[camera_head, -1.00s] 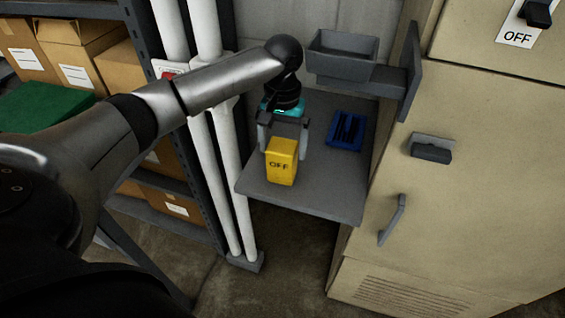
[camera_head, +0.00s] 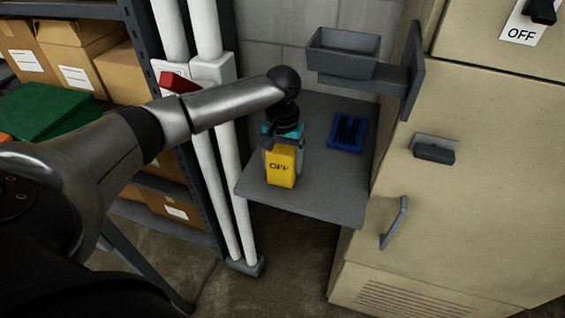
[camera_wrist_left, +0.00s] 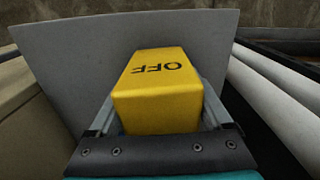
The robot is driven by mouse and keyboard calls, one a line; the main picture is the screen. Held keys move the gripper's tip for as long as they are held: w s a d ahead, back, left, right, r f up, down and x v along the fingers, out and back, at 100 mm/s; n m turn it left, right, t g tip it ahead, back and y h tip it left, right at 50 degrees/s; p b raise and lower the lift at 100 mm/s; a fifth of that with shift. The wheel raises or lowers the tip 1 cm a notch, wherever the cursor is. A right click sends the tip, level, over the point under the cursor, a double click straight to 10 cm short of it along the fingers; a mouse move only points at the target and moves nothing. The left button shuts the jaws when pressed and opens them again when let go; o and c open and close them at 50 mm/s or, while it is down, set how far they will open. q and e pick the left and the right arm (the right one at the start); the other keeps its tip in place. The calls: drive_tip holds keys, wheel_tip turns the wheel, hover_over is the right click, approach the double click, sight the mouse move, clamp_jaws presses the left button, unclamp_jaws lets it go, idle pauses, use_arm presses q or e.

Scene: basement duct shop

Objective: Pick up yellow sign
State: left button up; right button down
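The yellow sign (camera_head: 281,166) is a small upright block marked OFF on the grey shelf plate (camera_head: 318,192), near its front left edge. My left gripper (camera_head: 282,163) is over the sign from above and behind, with one finger on either side of it. In the left wrist view the sign (camera_wrist_left: 158,95) sits between the two fingers (camera_wrist_left: 160,110), very near both. I cannot tell whether the fingers touch it. The sign's lower part is hidden by the gripper in that view. My right gripper is not in view.
A blue tray (camera_head: 347,132) lies on the plate to the right. A grey bin (camera_head: 342,54) juts out above it. The beige cabinet (camera_head: 480,150) stands right; white pipes (camera_head: 226,165) and a box-filled rack (camera_head: 205,190) stand left. A red switch (camera_head: 178,82) is near the arm.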

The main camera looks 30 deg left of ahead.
use_arm(q)
drive_tip(key=c, duration=0.9)
drive_tip(key=shift+r, duration=0.1)
drive_tip(key=shift+c, duration=0.2)
